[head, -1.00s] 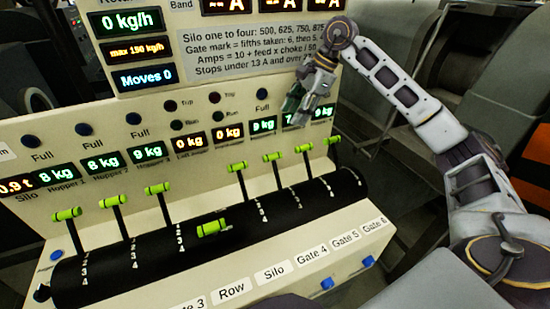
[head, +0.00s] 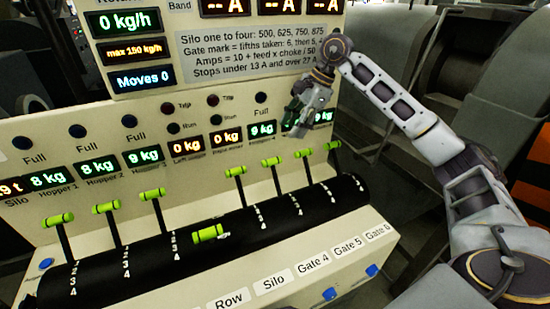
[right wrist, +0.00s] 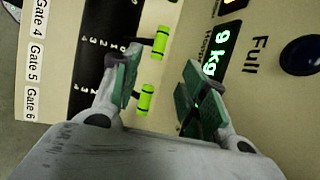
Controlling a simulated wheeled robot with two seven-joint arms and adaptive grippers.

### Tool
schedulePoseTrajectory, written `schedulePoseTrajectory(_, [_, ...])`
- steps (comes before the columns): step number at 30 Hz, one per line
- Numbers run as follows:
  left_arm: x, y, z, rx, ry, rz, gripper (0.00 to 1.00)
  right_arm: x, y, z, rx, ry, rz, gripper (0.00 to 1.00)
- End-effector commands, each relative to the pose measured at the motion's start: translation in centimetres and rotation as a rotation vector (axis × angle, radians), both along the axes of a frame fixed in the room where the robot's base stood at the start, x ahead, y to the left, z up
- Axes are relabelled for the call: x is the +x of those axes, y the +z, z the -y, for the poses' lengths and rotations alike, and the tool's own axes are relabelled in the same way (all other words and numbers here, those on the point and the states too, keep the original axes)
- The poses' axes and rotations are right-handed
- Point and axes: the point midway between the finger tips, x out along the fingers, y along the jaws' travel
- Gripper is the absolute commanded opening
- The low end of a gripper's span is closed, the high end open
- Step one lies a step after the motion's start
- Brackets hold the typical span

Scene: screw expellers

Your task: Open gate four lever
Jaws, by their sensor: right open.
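The gate four lever (head: 271,162) has a lime-green handle on a dark stem, standing upright from the black drum (head: 326,206). It is second in the right-hand row, above the Gate 4 label (head: 313,262). My right gripper (head: 299,124) is open and empty, in front of the panel, above and right of this lever and apart from it. In the right wrist view, its green-padded fingers (right wrist: 158,88) are spread. Two green handles show near them, likely gates five (right wrist: 160,42) and six (right wrist: 146,98). My left gripper is out of view.
The gate five lever (head: 303,153) and gate six lever (head: 333,146) stand to the right, the silo lever (head: 236,171) to the left. The row lever (head: 207,233) lies tipped forward. Displays and lamps cover the panel behind; my arm hides some.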

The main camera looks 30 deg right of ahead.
Motion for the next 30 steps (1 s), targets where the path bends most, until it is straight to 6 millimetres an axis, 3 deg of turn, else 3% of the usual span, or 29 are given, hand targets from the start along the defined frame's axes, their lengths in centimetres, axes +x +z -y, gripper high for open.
schedulePoseTrajectory(30, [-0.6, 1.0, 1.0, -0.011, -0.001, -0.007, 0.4, 2.3, -10.9, -4.5, 0.0, 0.001, -0.003, 0.43])
